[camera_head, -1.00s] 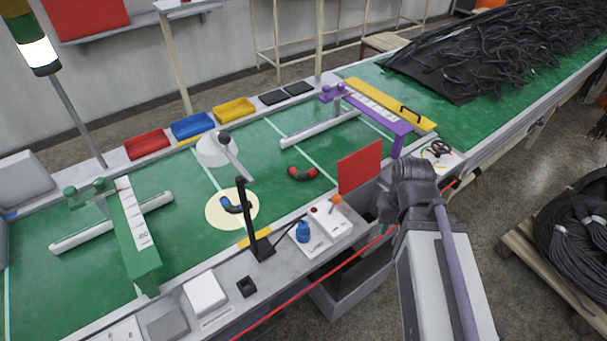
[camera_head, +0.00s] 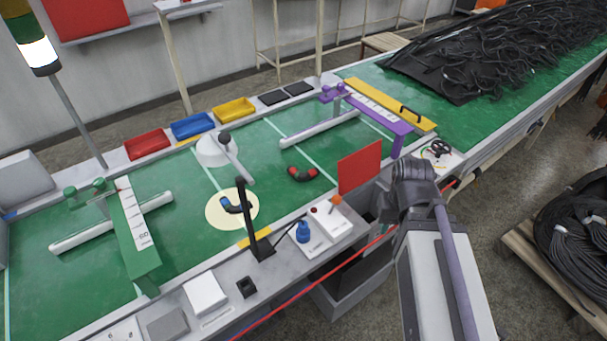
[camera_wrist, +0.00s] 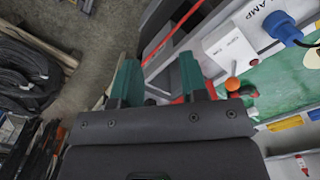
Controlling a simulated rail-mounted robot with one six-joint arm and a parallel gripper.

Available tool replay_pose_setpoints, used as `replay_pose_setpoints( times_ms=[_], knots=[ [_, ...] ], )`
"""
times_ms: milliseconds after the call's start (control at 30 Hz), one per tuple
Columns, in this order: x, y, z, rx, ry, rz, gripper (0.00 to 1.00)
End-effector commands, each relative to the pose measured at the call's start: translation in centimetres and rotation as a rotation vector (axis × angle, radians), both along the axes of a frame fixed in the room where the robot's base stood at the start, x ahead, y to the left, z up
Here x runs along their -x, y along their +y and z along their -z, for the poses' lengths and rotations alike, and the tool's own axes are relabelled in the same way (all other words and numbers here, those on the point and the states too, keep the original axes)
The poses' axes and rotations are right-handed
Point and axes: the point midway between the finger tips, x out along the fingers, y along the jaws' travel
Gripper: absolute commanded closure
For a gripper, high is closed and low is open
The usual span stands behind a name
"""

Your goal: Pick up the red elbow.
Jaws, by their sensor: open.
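The red elbow (camera_head: 302,173) is a short, dark curved hose piece with red ends. It lies on the green belt in the head view, left of the upright red panel. In the head view my arm stands at the right and the fingers cannot be made out.
A blue-ended elbow (camera_head: 232,206) lies on a pale disc beside a black post (camera_head: 246,220). The red panel (camera_head: 360,168) stands between my arm and the red elbow. A purple gauge bridge (camera_head: 378,112) is behind. A white box with an orange knob (camera_wrist: 232,84) is near my fingers.

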Motion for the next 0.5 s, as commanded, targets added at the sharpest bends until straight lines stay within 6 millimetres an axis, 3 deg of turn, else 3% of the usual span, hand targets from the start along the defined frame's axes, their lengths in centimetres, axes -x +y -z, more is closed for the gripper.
replay_pose_setpoints(
  times_ms=[233,500],
  knots=[
    [0.0,0.0,0.0,0.0,0.0,0.0,0.4],
    [-0.05,0.84,0.71,0.0,0.0,-0.021,0.4]
  ],
)
